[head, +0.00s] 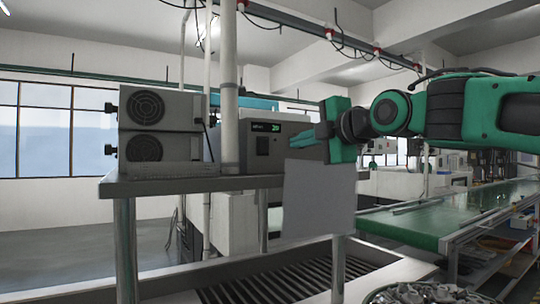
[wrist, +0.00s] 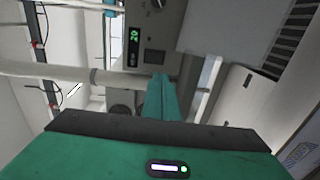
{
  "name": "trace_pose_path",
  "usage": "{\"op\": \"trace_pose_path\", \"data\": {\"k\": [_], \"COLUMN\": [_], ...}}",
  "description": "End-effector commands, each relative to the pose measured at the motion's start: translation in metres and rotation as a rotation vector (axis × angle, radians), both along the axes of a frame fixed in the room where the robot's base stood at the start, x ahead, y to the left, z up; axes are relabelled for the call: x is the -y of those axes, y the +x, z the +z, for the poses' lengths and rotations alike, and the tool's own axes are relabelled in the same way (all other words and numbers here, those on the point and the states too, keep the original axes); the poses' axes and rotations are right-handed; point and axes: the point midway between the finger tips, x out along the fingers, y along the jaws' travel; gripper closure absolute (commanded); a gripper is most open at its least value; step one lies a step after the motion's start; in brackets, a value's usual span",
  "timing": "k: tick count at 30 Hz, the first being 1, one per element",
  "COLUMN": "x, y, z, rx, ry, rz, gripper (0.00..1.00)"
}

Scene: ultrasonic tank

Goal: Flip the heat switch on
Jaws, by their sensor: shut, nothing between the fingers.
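A grey control box (head: 285,150) stands on the metal table and has a small green display on its front. The dark square on its front, which looks like the heat switch (head: 262,146), also shows in the wrist view (wrist: 155,57). I cannot tell which way it is set. My gripper (head: 305,138) is shut and empty, its teal fingers pointing left in front of the box's right part. In the wrist view the shut fingertips (wrist: 159,78) appear just below the dark square. I cannot tell whether they touch the box.
A grey unit with two fans (head: 145,125) stands on the table's left. A vertical pipe (head: 229,90) rises between it and the box. A pale flat panel (head: 318,200) hangs below my gripper. A green conveyor (head: 440,215) runs at the right.

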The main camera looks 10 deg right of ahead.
Motion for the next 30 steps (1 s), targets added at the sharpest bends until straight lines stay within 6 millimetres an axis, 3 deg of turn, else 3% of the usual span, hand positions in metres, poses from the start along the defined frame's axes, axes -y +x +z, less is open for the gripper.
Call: {"op": "trace_pose_path", "data": {"k": [8, 24, 30], "x": [-0.004, -0.040, -0.049], "y": [0.010, 0.096, 0.119], "z": [-0.003, -0.015, -0.017], "rx": [-0.004, -0.005, -0.004], "ry": [0.000, 0.000, 0.000], "rz": [0.000, 0.001, -0.001], "gripper": [1.00, 1.00, 1.00]}}
